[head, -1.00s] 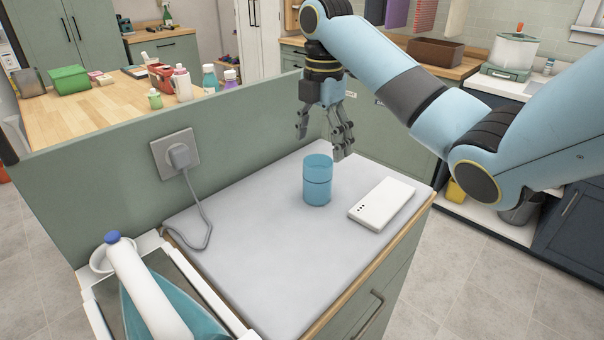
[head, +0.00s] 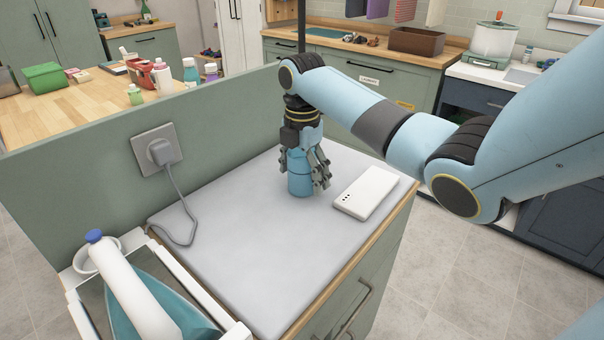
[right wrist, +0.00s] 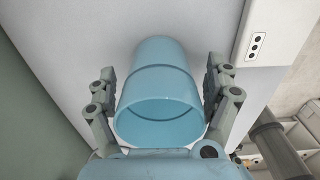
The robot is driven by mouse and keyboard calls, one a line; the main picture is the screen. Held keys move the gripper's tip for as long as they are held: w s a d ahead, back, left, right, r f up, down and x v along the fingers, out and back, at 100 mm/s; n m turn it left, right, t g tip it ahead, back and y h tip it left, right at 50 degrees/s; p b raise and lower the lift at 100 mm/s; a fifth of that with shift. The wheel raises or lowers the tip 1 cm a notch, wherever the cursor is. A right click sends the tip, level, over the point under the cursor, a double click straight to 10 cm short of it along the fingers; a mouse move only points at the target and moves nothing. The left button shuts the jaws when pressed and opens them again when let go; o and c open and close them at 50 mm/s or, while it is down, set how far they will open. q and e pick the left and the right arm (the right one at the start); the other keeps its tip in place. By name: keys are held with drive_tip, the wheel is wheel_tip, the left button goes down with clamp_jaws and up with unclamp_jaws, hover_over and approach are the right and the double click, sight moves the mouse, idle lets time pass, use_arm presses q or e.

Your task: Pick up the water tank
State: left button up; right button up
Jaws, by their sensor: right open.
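The water tank, a translucent blue cylinder (head: 299,183), stands upright on the grey counter pad. In the right wrist view the blue cylinder (right wrist: 160,92) sits between the two fingers, its open rim toward the camera. My right gripper (head: 305,178) is lowered over it from above, with a finger on either side. The right wrist view shows the gripper (right wrist: 160,88) open, with small gaps seeming to remain beside the cylinder; contact is hard to tell. The gripper hides the cylinder's upper part in the head view. My left gripper is not in view.
A white box with dark dots (head: 366,192) lies just right of the cylinder. A wall plug (head: 164,152) with a grey cord is at left. An iron (head: 140,295) rests at the front left. The pad's front (head: 250,260) is clear. A green partition (head: 80,180) stands behind.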

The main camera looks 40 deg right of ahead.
drive_tip(key=shift+r, duration=0.1)
drive_tip(key=c, duration=1.3)
